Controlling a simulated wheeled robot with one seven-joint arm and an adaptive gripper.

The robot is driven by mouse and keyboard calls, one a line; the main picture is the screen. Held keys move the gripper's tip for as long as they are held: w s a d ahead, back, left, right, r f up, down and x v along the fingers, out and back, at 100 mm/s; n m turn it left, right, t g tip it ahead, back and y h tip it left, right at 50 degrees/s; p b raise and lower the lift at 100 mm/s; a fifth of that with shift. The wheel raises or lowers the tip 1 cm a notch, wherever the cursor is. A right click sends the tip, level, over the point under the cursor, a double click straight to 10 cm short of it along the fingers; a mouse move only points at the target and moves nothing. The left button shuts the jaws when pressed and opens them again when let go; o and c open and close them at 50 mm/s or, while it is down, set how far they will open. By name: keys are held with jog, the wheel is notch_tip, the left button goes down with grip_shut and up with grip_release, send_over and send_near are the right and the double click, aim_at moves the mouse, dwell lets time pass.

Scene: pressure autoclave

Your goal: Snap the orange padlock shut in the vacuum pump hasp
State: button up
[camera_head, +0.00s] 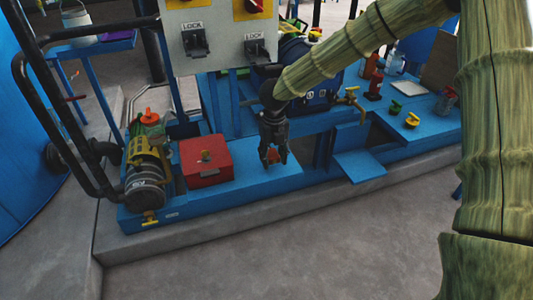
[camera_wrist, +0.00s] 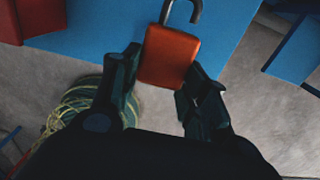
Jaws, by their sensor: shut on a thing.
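The orange padlock (camera_wrist: 169,57) is between the fingers of my gripper (camera_wrist: 162,77) in the wrist view, with its body gripped. Its dark shackle (camera_wrist: 165,12) points toward the top of the picture, is cut by the edge, and appears open, with one leg free of the body. In the head view my gripper (camera_head: 273,157) points down above the blue bench, with a bit of orange between its fingers. Two black hasps, a left one (camera_head: 194,42) and a right one (camera_head: 256,52), sit under LOCK labels on the grey panel. I cannot tell which is the vacuum pump's. The padlock is apart from both.
The blue bench (camera_head: 240,185) carries a red box (camera_head: 206,161) left of my gripper and a yellow-grey motor unit (camera_head: 146,178) farther left. The grey panel (camera_head: 222,20) stands above and behind. A brass tap (camera_head: 352,102) is to the right. Open floor lies in front.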

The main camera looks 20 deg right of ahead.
jog(key=w, duration=0.6)
jog(key=shift+w+a+f+b, duration=0.15)
jog(key=shift+w+f+b, duration=0.05)
jog(key=shift+f+b, duration=0.15)
jog(key=shift+w+f, duration=0.2)
jog(key=shift+f, duration=1.3)
jog(key=shift+f+p, duration=0.15)
jog(key=shift+p, duration=0.2)
jog(key=o, duration=1.2)
jog(key=shift+f+b, duration=0.25)
jog(key=shift+b, duration=0.55)
